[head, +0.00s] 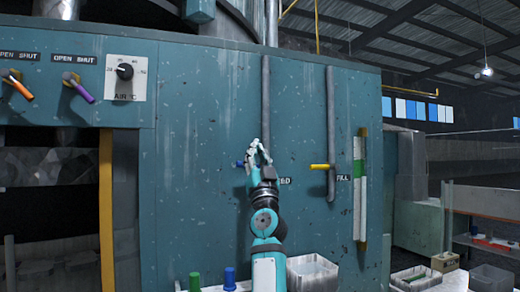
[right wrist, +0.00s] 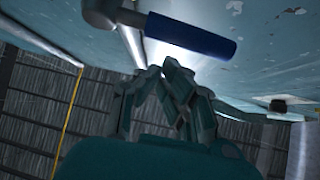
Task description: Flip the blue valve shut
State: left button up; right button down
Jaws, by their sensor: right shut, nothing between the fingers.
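The blue valve (head: 239,163) is on the teal panel, at the lower part of a vertical grey pipe (head: 265,95). In the head view only a small blue end shows to the left of my right gripper (head: 259,152), which hides the rest. In the right wrist view the blue handle (right wrist: 190,34) lies crosswise close beyond the fingertips, on a metal stem. My right gripper (right wrist: 164,72) is shut with nothing between its fingers. Whether a fingertip touches the handle, I cannot tell. My left gripper is out of view.
A yellow valve (head: 322,166) sits on a second pipe (head: 331,120) to the right. Orange (head: 20,88) and purple (head: 80,90) levers and an air dial (head: 125,72) are at left. Green (head: 194,281) and blue (head: 229,278) bottles and a grey bin (head: 318,272) stand below.

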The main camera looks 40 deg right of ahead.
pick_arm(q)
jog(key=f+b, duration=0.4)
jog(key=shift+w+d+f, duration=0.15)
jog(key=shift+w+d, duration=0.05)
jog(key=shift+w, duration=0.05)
pick_arm(e)
jog(key=f+n+y, duration=0.1)
jog(key=n+y, duration=0.1)
jog(key=f+n+t+y, duration=0.1)
jog(key=f+n+y, duration=0.1)
jog(key=a+f+n+t+y, duration=0.1)
jog(key=n+y, duration=0.1)
jog(key=shift+w+f, duration=0.15)
jog(key=shift+w, duration=0.1)
